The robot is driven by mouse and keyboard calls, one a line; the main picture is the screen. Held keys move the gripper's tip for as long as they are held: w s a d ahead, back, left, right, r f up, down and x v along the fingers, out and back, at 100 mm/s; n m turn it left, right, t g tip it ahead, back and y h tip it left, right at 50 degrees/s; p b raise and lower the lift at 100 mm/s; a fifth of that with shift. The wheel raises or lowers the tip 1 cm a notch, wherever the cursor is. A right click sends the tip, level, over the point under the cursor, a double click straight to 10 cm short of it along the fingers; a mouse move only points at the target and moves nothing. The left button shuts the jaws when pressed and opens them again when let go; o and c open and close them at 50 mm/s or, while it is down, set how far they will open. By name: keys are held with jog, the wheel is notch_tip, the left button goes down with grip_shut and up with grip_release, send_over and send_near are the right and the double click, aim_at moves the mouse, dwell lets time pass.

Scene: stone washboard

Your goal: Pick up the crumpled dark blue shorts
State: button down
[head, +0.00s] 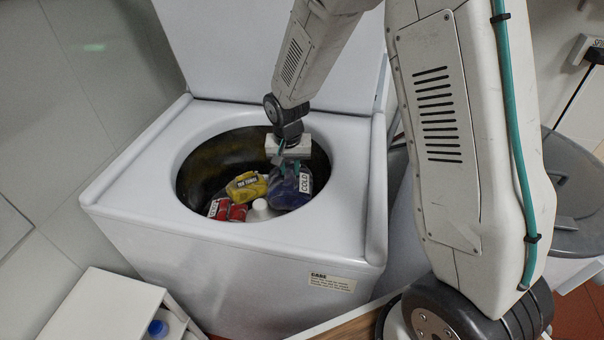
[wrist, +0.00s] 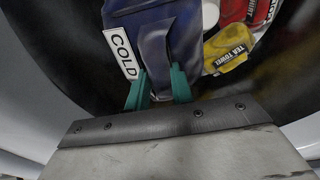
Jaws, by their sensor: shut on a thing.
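The dark blue shorts (head: 287,192) are a crumpled bundle with a white COLD label, inside the round drum of the open top-loading washing machine (head: 225,262). My gripper (head: 286,166) reaches down into the drum from above. In the wrist view, the green fingers of my gripper (wrist: 160,87) are shut on a fold of the dark blue shorts (wrist: 150,25), with cloth pinched between them. The underside of the shorts is hidden, so I cannot tell whether they touch the drum floor.
A yellow bundle labelled TEA TOWEL (head: 246,187) and a red labelled bundle (head: 226,210) lie in the drum near a white central post (head: 261,208). The dark drum wall surrounds my gripper. A white shelf (head: 98,308) stands at lower left, a grey lidded bin (head: 575,190) at right.

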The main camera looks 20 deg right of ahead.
jog(key=w+a, duration=0.8)
jog(key=a, duration=0.5)
jog(key=shift+w, duration=0.4)
jog(key=shift+r, duration=0.15)
jog(key=shift+r, duration=1.9)
jog(key=shift+r, duration=0.1)
jog(key=shift+r, duration=1.9)
jog(key=shift+r, duration=0.1)
jog(key=shift+r, duration=1.9)
jog(key=shift+r, duration=0.1)
jog(key=shift+r, duration=1.9)
